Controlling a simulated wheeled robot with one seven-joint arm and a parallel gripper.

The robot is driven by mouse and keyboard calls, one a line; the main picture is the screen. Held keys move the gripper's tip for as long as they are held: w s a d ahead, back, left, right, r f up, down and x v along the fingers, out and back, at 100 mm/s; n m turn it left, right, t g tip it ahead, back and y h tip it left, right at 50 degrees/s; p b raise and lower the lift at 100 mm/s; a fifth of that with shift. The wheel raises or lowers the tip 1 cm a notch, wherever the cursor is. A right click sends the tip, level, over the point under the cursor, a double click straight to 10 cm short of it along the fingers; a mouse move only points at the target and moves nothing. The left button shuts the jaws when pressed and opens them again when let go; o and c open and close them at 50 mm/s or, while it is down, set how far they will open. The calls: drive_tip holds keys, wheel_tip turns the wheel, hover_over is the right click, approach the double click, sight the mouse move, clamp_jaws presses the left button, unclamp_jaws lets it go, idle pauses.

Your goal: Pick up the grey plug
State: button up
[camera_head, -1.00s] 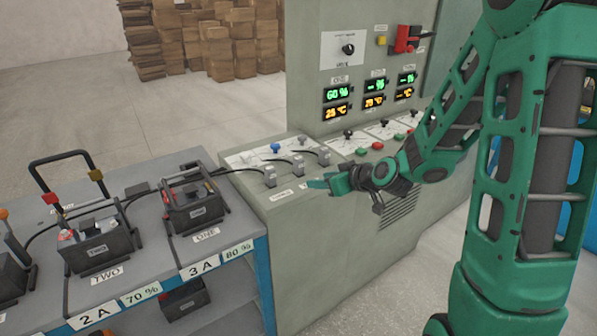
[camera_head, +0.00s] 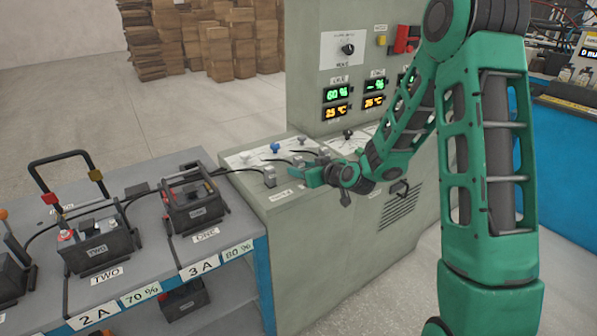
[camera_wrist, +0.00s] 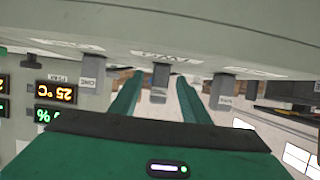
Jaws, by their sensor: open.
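Several small grey plugs stand on the sloped top of the console. The nearest grey plug (camera_head: 269,176) shows clearly in the head view, just left of my gripper (camera_head: 297,176); the others behind are partly hidden by it. The wrist view is upside down and shows three grey plugs: one at the left (camera_wrist: 93,70), one in the middle (camera_wrist: 160,76) and one at the right (camera_wrist: 222,92). My gripper is open there, its two green fingers (camera_wrist: 159,88) on either side of the middle plug in the picture. I cannot tell whether they touch it.
The console (camera_head: 345,235) has a tall panel with displays (camera_head: 338,95) behind. Black cables run left to batteries (camera_head: 195,203) on the blue-framed bench (camera_head: 225,230). A blue knob (camera_head: 275,147) stands behind the plugs. Boxes (camera_head: 230,45) are stacked far back.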

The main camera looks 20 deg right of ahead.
drive_tip(key=shift+x, duration=1.35)
drive_tip(key=shift+c, duration=0.7)
clamp_jaws()
drive_tip(key=shift+r, duration=0.1)
